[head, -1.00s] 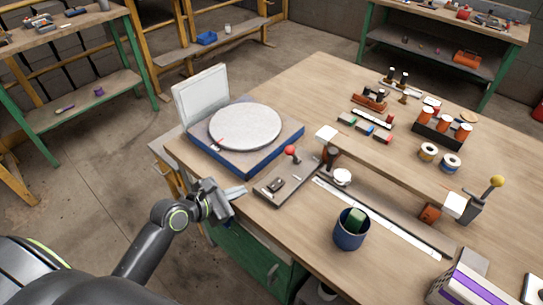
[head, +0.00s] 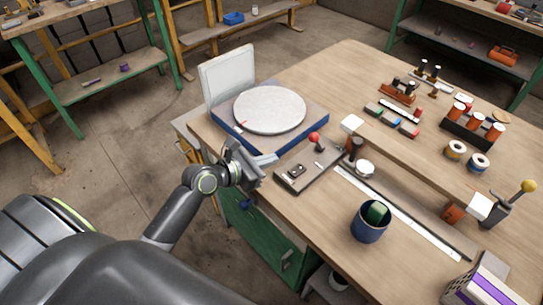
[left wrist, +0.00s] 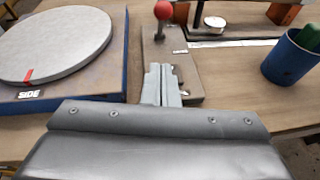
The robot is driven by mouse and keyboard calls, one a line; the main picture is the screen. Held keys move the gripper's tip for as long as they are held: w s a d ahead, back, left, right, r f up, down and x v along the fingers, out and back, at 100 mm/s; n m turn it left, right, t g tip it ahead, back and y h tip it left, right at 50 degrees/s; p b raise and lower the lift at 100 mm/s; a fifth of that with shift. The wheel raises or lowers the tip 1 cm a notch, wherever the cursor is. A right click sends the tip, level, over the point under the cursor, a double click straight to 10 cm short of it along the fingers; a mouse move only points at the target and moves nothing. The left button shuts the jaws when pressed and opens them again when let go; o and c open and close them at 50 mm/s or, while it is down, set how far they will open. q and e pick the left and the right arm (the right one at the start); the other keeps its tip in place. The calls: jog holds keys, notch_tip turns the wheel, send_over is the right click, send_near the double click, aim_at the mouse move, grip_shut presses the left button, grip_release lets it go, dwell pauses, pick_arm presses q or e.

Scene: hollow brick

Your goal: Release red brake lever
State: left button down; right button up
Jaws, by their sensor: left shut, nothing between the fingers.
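The red brake lever (head: 314,138) is a red ball on a short stem, standing upright on a flat grey-brown base plate (head: 303,172) on the bench. It also shows in the left wrist view (left wrist: 163,10), near the top, beyond my fingers. My left gripper (head: 266,161) is shut and empty, at the left edge of the base plate and short of the red ball. In the left wrist view its fingertips (left wrist: 161,72) are closed together and point toward the lever's stem, apart from it. My right gripper is out of view.
A round grey turntable (head: 270,109) on a blue base lies left of the lever. A blue cup (head: 369,222) with a green item stands to the right. A yellow-knobbed lever (head: 528,186) is at far right. The front bench strip beside the base plate is clear.

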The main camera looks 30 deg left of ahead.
pick_arm(q)
jog(key=x, duration=0.7)
jog(key=shift+w+d, duration=0.15)
jog(key=shift+w+d+r, duration=0.3)
jog(key=shift+w, duration=0.2)
jog(key=shift+w+d+r, duration=0.25)
jog(key=shift+w+r, duration=0.05)
jog(key=shift+w, duration=0.2)
jog(key=shift+w+d+r+p, duration=0.2)
jog(key=shift+w+d+p, duration=0.15)
jog(key=shift+w, duration=0.2)
jog(key=shift+r, duration=0.1)
